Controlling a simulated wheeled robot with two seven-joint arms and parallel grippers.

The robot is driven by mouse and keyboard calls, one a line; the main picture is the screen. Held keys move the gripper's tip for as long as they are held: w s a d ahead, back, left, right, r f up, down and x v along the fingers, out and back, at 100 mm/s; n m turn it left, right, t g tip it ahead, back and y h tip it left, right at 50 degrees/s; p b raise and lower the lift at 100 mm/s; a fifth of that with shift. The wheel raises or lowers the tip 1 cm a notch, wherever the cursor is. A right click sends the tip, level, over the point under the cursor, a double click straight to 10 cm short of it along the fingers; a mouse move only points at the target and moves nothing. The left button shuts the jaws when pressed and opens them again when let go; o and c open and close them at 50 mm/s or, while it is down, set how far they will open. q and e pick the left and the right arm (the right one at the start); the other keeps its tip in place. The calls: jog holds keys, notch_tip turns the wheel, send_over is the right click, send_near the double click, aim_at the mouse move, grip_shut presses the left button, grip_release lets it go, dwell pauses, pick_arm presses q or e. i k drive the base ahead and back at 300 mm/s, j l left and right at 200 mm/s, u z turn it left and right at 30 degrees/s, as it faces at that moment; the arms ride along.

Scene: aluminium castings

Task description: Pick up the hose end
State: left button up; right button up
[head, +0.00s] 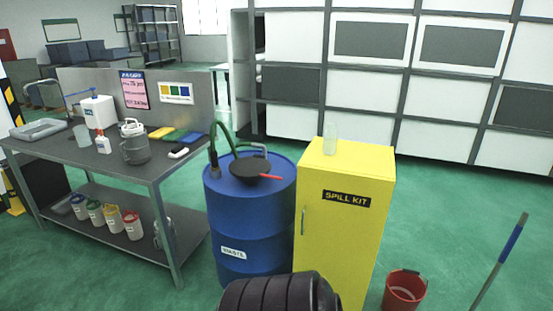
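A green hose (222,132) arcs above the top of a blue drum (228,215) labelled as waste. One end of the hose, a dark piece (213,160), points down at the drum's left rim. The other end runs down behind a black round funnel or lid (252,168) on the drum top; where it finishes is hidden. I cannot tell whether the dark end is inside the drum or just against the rim. Neither of my grippers is in view.
A grey bench (110,160) with a jug, bottles and trays stands left of the drum. A yellow spill kit cabinet (345,220) stands close to its right, a clear bottle (330,140) on top. A red bucket (404,290) is further right. A grey bent pipe (255,147) rises behind the funnel.

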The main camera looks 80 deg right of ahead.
aim_at(215, 167)
jog(key=z, duration=2.2)
jog(key=i+l+z, duration=0.15)
